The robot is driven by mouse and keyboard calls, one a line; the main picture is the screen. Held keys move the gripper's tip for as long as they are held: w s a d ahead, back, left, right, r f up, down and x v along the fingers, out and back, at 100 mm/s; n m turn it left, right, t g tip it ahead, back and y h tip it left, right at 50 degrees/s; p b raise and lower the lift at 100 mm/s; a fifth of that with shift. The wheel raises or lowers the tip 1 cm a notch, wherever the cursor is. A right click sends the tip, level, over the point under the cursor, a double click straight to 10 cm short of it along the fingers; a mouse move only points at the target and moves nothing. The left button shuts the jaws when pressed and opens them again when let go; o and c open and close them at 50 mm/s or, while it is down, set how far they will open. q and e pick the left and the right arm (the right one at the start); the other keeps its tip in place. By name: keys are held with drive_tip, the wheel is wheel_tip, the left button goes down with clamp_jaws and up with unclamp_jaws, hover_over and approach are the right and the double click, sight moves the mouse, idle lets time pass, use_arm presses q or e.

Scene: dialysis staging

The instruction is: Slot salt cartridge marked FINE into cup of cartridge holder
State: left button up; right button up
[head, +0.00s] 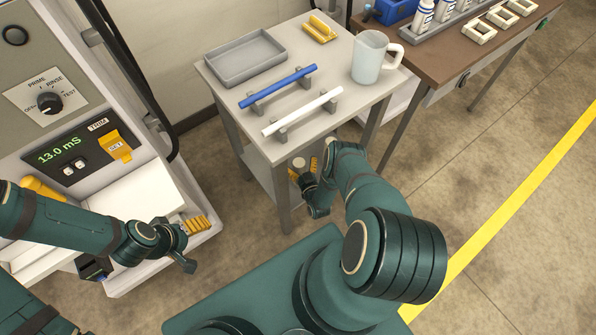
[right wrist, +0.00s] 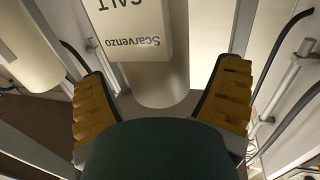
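A white cartridge (right wrist: 155,70) stands ahead of my right gripper (right wrist: 162,105) in the right wrist view. Its label shows upside down with "Scarvenzo" and part of "SALT"; the word FINE is not visible. The two yellow-padded fingers are spread, one on each side, with gaps between them and the cartridge. I cannot make out the holder cup.
The small grey table (head: 340,122) carries a tray (head: 246,80), blue and white bars on supports, a jug (head: 369,62) and a yellow piece (head: 320,28). Its legs are close to my right arm. Another pale cylinder (right wrist: 30,50) is left in the wrist view. A machine (head: 75,130) stands left.

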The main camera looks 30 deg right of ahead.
drive_tip(key=c, duration=1.2)
drive_tip(key=shift+c, duration=0.2)
drive_tip(key=shift+r, duration=0.1)
